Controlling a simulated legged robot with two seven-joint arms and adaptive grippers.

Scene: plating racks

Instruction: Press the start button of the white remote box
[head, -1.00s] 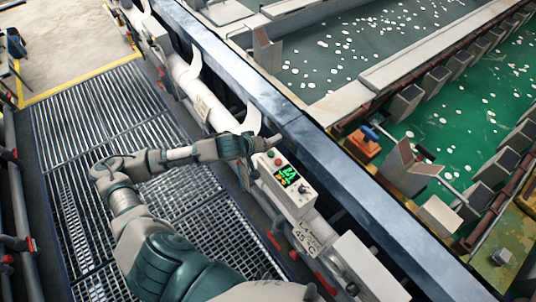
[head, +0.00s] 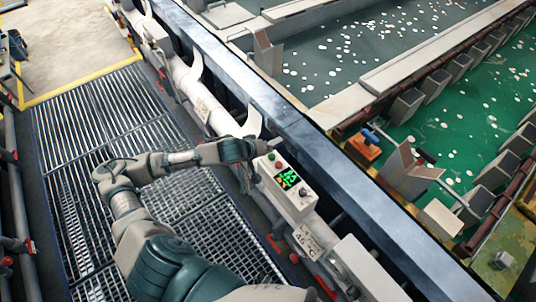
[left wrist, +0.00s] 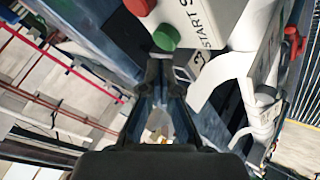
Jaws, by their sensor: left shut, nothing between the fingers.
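The white remote box (head: 302,206) is fixed on the pale pipe in the head view. My left gripper (head: 268,146) is shut and empty, at the box's upper end beside the buttons. In the left wrist view, the green button (left wrist: 166,38) is next to the printed word START, and the red button (left wrist: 139,6) is beyond it. The shut fingertips (left wrist: 160,62) line up just below the green button; I cannot tell whether they touch it. My right gripper is not in view.
A long dark steel beam (head: 350,190) runs behind the box. Pale curved hooks (head: 253,122) stand along the pipe near my gripper. Another pale box (head: 365,265) sits lower on the pipe. A metal grating walkway (head: 100,120) lies to the left.

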